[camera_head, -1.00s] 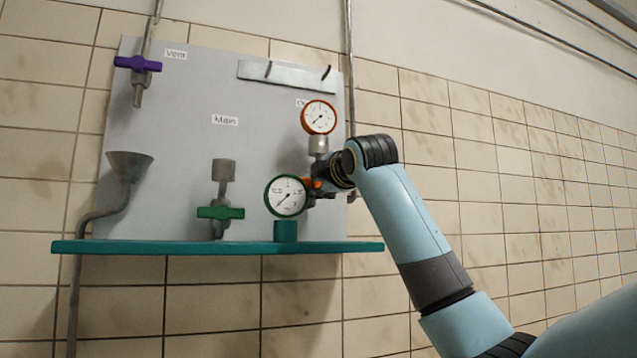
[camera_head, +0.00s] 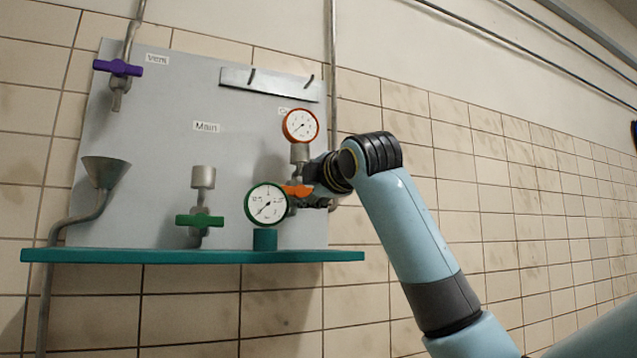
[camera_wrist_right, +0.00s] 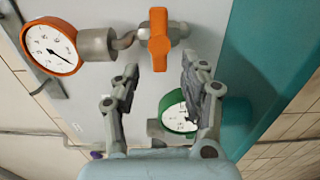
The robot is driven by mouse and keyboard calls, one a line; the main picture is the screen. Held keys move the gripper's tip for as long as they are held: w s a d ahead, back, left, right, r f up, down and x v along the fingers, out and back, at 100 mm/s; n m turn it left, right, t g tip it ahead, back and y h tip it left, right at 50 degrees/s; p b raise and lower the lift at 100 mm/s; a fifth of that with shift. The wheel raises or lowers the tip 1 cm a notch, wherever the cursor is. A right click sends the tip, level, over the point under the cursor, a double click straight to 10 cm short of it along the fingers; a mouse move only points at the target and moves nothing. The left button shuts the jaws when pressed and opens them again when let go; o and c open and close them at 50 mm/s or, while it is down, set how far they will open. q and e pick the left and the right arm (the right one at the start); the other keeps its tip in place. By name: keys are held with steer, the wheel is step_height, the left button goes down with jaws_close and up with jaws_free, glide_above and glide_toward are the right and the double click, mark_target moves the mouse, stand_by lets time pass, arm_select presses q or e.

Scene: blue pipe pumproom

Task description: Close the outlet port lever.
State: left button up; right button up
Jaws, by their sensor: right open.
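The orange lever (camera_head: 297,190) sits on the outlet valve below the orange-rimmed gauge (camera_head: 300,126). In the head view it lies about level, crosswise to the upright pipe. In the right wrist view the orange lever (camera_wrist_right: 159,40) lies just beyond the fingertips, across the pipe leading to the orange-rimmed gauge (camera_wrist_right: 53,46). My right gripper (camera_wrist_right: 162,70) is open, one finger on each side of the lever's line, with nothing between them. In the head view my right gripper (camera_head: 316,190) is right of the lever, partly hidden by its wrist.
A green-rimmed gauge (camera_head: 266,204) stands close to the lever; it also shows between the fingers in the wrist view (camera_wrist_right: 178,112). A green lever (camera_head: 200,221) is under "Main", a purple lever (camera_head: 118,68) by "Vent". A teal shelf (camera_head: 190,256) runs below.

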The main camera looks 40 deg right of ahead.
steer(key=v, duration=0.6)
steer(key=shift+s, duration=0.2)
steer(key=shift+a, duration=0.1)
